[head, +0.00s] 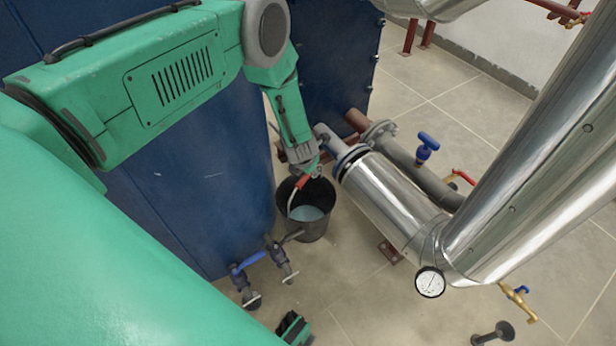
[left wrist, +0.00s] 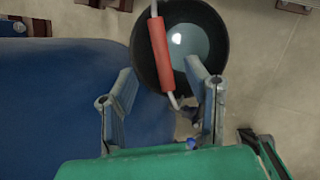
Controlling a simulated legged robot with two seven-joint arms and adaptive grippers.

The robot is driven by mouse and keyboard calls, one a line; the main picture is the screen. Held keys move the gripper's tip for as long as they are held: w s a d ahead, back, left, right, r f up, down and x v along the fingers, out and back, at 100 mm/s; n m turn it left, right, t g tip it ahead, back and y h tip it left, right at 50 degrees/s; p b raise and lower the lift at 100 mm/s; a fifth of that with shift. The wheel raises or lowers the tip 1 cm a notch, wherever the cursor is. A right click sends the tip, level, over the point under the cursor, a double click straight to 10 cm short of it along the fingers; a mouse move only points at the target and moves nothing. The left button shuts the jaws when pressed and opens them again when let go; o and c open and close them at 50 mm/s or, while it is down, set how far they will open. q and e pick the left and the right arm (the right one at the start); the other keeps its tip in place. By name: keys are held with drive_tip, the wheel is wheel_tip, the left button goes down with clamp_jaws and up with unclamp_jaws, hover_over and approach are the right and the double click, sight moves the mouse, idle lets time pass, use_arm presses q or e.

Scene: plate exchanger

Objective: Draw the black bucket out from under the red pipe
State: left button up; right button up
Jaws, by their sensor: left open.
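The black bucket (head: 318,229) stands on the floor beside the blue casing, with pale bluish liquid inside. Its wire handle carries a red grip (head: 301,182). In the left wrist view the bucket (left wrist: 218,38) lies ahead, with the red grip (left wrist: 160,55) crossing its left side. My left gripper (head: 312,172) is at the handle, above the bucket's rim. In the left wrist view its fingers (left wrist: 160,72) are apart, with the grip appearing between them; contact cannot be told. A reddish-brown pipe (head: 356,120) shows behind the gripper, partly hidden.
A silver clad pipe (head: 385,195) with a gauge (head: 430,282) runs right of the bucket. Blue-handled valves (head: 248,262) stick out at the front left. The blue casing (head: 215,215) closes the left side. Tiled floor (head: 345,290) is open in front.

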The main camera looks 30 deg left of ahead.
use_arm(q)
drive_tip(key=b+x, duration=0.3)
drive_tip(key=x, duration=0.4)
drive_tip(key=shift+f+b, duration=0.1)
drive_tip(key=shift+b, duration=0.2)
drive_tip(key=shift+w+f+b, duration=0.35)
drive_tip(key=shift+f+b, duration=0.2)
drive_tip(key=shift+f, duration=0.05)
drive_tip(key=shift+a, duration=0.15)
drive_tip(key=shift+f, duration=0.1)
drive_tip(key=shift+c, duration=0.8)
clamp_jaws()
